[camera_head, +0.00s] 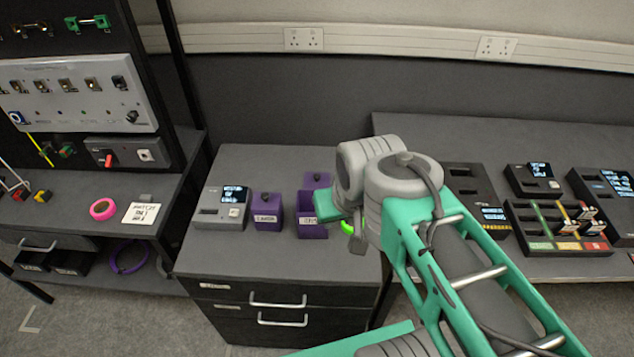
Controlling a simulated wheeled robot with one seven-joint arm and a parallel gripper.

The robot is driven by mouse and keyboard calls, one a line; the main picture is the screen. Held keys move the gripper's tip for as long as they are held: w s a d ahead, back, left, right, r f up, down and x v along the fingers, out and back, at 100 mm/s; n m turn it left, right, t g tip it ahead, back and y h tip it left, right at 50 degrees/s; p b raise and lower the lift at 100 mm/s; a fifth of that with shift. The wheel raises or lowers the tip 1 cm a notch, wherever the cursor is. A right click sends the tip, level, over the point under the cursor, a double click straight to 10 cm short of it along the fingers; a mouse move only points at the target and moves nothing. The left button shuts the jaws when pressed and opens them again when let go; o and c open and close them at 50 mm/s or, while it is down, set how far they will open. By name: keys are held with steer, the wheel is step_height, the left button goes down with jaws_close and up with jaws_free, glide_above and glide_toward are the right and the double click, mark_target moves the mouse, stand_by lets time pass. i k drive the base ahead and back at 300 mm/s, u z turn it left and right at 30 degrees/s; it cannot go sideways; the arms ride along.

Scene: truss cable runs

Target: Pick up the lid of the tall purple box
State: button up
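Two purple boxes stand on the grey drawer cabinet. The left purple box (267,213) has a dark knob on top and a white label. The right purple box (312,229) looks open at the top and also has a label. A purple piece with a dark knob (318,181) shows just behind it; I cannot tell whether it is a separate lid or another box. Which box is the tall one is unclear. My gripper (347,229) is just right of the right box, mostly hidden by my wrist. Its fingers and any contact cannot be made out.
A grey device with a display (222,208) stands left of the boxes. A bright green item (346,226) shows beside my gripper. A bench with several devices (590,190) is at right. A pink ring (102,209) lies on the left bench. The cabinet's front top is clear.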

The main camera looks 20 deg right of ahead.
mark_target(312, 180)
steer(key=z, duration=2.25)
steer(key=k, duration=1.3)
steer(key=u, duration=1.7)
steer(key=i, duration=1)
steer(key=z, duration=0.05)
